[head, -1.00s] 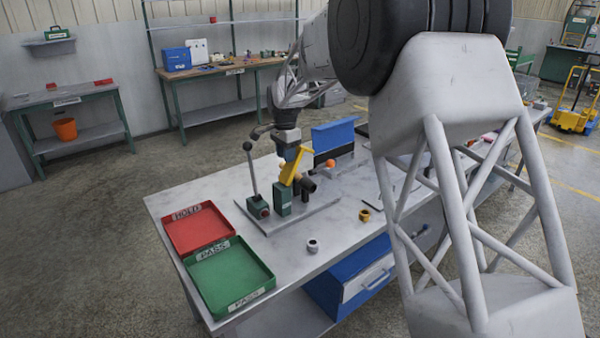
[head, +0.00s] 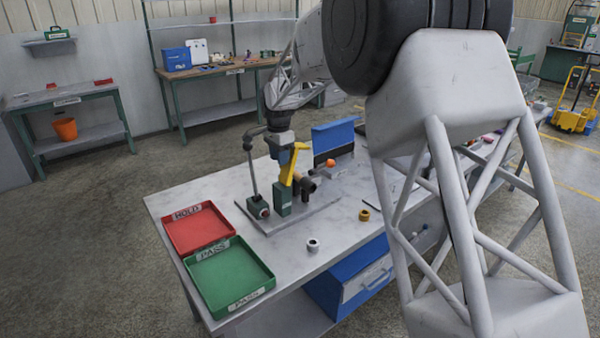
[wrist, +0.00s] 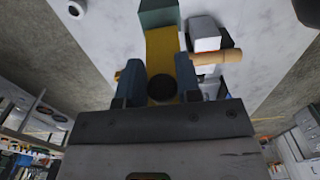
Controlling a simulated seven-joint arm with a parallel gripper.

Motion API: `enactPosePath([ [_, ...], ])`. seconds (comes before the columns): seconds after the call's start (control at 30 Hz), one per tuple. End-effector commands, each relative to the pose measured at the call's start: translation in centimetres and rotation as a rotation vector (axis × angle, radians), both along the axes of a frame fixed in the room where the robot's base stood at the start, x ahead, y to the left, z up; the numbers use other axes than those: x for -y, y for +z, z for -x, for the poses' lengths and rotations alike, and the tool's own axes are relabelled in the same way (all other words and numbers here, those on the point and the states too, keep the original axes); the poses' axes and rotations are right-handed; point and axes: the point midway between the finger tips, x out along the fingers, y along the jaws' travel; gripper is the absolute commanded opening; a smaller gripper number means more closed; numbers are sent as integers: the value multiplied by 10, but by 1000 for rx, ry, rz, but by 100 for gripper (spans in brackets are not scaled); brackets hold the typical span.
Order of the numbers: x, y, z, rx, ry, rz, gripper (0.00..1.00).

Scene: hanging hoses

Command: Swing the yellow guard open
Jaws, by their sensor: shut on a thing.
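The yellow guard (head: 287,165) stands on a green block (head: 283,200) on the bench fixture, and its upper end leans toward my gripper (head: 285,157). In the wrist view the guard (wrist: 162,52) runs from the green block (wrist: 159,14) into the space between the two blue fingers of my gripper (wrist: 161,88). The fingers are shut on the guard. A round dark knob (wrist: 162,87) shows between them. A dark pipe fitting (head: 307,186) sits right beside the guard, with a tan cylinder (wrist: 217,57) near it in the wrist view.
A lever with a black knob (head: 248,145) rises from a green base left of the guard. A blue upright panel (head: 333,137) and orange ball (head: 331,163) are behind right. A red tray (head: 199,228), green tray (head: 229,276) and loose rings (head: 313,245) lie on the bench.

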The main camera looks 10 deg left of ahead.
Motion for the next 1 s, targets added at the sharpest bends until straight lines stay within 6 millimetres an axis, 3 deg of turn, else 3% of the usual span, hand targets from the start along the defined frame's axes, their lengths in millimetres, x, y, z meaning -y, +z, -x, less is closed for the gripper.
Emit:
enactPosePath([
  [0.37, -14, -9, 15, -3, 1, 1, 19],
  [1.0, -24, -15, 24, -3, 1, 1, 18],
])
